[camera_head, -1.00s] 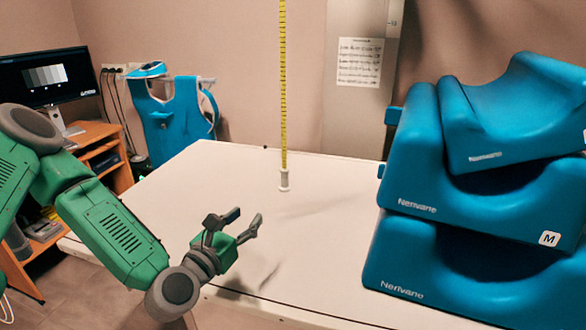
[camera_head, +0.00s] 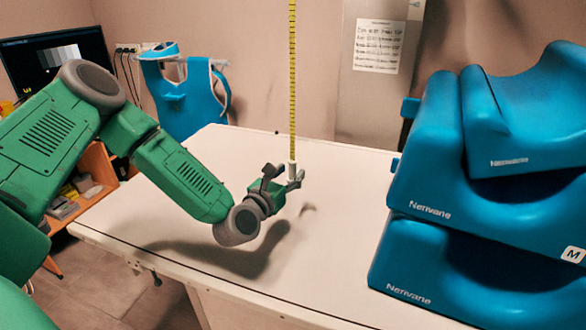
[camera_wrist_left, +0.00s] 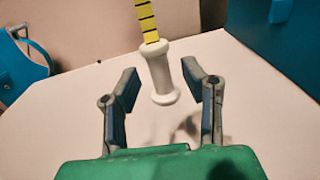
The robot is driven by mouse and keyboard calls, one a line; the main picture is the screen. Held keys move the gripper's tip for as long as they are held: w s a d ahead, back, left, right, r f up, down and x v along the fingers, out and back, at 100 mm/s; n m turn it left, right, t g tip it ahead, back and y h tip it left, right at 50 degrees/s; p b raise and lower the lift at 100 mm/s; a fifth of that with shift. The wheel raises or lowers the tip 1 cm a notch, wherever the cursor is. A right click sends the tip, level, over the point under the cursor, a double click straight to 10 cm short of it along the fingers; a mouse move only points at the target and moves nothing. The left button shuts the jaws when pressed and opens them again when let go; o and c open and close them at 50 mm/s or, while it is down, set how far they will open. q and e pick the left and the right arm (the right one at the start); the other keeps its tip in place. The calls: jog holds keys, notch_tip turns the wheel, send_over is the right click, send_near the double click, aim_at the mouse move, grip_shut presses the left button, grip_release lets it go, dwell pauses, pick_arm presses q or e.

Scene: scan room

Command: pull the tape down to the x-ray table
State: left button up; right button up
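The yellow tape (camera_head: 292,85) hangs straight down over the white x-ray table (camera_head: 345,235). A white spool-shaped handle (camera_head: 292,168) is at its lower end. In the left wrist view the tape (camera_wrist_left: 147,24) runs into the handle (camera_wrist_left: 160,73), which is between and just beyond my open fingers. My left gripper (camera_head: 284,177) is open at the handle; the left wrist view shows it (camera_wrist_left: 168,82) with a gap on both sides of the handle. My right gripper is not in view.
Blue stacked positioning cushions (camera_head: 430,260) fill the right side of the table. A blue apron (camera_head: 185,95) hangs behind on the left, near a monitor (camera_head: 50,62) and a wooden desk (camera_head: 95,165). The table's middle is clear.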

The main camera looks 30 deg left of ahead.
pick_arm(q)
jog(key=shift+w+a, duration=0.1)
jog(key=shift+w, duration=0.8)
jog(key=shift+c, duration=0.5)
grip_shut()
notch_tip(320, 180, down, 5)
jog(key=b, duration=0.5)
jog(key=shift+f, duration=0.1)
jog(key=shift+o, duration=0.5)
grip_release()
